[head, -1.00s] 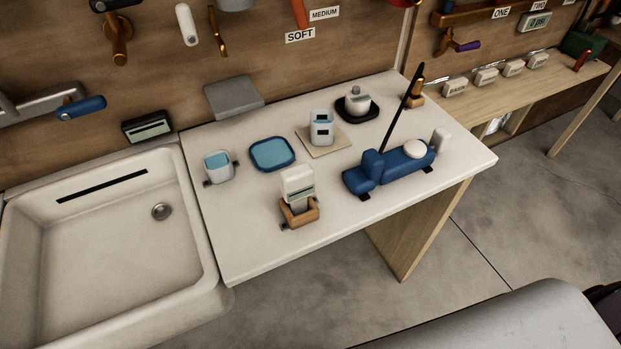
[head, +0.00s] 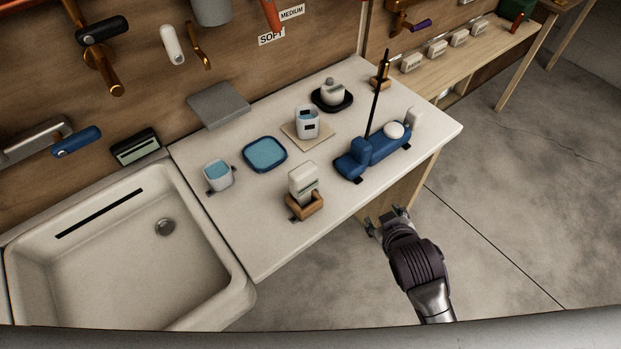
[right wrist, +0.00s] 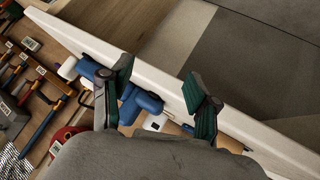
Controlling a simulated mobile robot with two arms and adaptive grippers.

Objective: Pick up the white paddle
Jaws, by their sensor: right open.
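A small upright white paddle-like piece (head: 413,118) stands at the right end of the blue device (head: 358,160) on the white counter. A white handle (head: 171,44) also hangs on the wooden wall; I cannot tell for sure which one is the white paddle. My right gripper (head: 386,217) is open and empty, in front of the counter's front right edge and apart from both. In the right wrist view the open fingers (right wrist: 157,84) frame the counter edge, with the blue device (right wrist: 140,103) partly hidden behind them. My left gripper is out of view.
The counter (head: 250,235) also holds a blue tray (head: 265,154), cups and a wooden holder (head: 305,207). A thin black rod (head: 377,95) rises above the blue device. A white sink (head: 110,260) is at the left. The floor at the right is clear.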

